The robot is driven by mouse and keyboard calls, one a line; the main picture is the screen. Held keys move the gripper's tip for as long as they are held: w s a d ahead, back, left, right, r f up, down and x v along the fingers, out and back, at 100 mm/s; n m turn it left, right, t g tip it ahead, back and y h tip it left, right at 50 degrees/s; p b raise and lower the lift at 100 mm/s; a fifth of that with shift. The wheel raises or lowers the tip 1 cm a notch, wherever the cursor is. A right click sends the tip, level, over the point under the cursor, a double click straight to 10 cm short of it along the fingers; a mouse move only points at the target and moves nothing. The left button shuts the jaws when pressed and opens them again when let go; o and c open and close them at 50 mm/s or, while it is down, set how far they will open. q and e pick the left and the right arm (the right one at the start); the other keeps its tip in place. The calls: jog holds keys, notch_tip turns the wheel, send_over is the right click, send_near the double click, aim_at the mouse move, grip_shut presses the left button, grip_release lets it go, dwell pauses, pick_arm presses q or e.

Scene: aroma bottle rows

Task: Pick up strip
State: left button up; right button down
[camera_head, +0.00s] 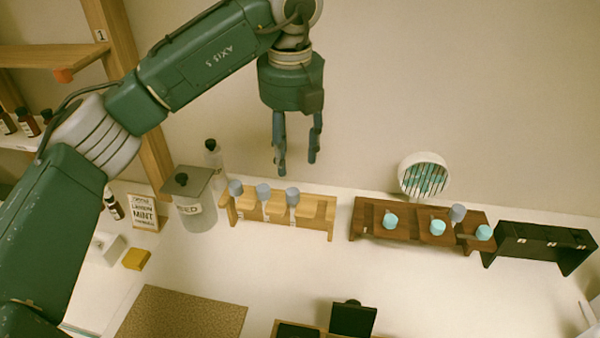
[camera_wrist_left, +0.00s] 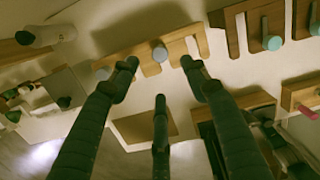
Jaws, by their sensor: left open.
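I cannot make out a strip for certain in either view. My left gripper (camera_head: 297,165) is open and empty, fingers pointing down, above the light wooden rack (camera_head: 318,222). In the left wrist view its fingers (camera_wrist_left: 160,80) are spread, with nothing between them. The light rack holds several items with grey round tops (camera_head: 263,191); it also shows in the wrist view (camera_wrist_left: 140,48). A dark brown rack (camera_head: 365,215) to its right holds items with teal tops (camera_head: 437,227) and one grey top. My right gripper is not in view.
A lidded grey jar (camera_head: 197,216) and a clear bottle (camera_head: 213,158) stand left of the light rack. A black rack (camera_head: 540,238) stands at far right, a round white holder (camera_head: 424,163) behind the brown rack. A brown mat (camera_head: 185,315) lies in front. The middle counter is mostly clear.

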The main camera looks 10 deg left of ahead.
aim_at(292, 191)
pick_arm(q)
notch_tip(292, 191, down, 4)
jog(key=shift+w+f+p, duration=0.15)
jog(key=shift+p, duration=0.5)
jog(key=shift+w+a+f, duration=0.1)
jog(key=shift+f, duration=0.25)
notch_tip(292, 191, down, 4)
jog(key=shift+w+f+p, duration=0.1)
jog(key=shift+w+p, duration=0.05)
jog(key=shift+p, duration=1.1)
jog(key=shift+w+f, duration=0.1)
jog(key=shift+f, duration=0.6)
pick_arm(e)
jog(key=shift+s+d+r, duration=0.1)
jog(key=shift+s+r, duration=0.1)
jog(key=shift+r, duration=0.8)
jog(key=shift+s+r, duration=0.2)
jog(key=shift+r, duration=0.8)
pick_arm(q)
jog(key=c, duration=1)
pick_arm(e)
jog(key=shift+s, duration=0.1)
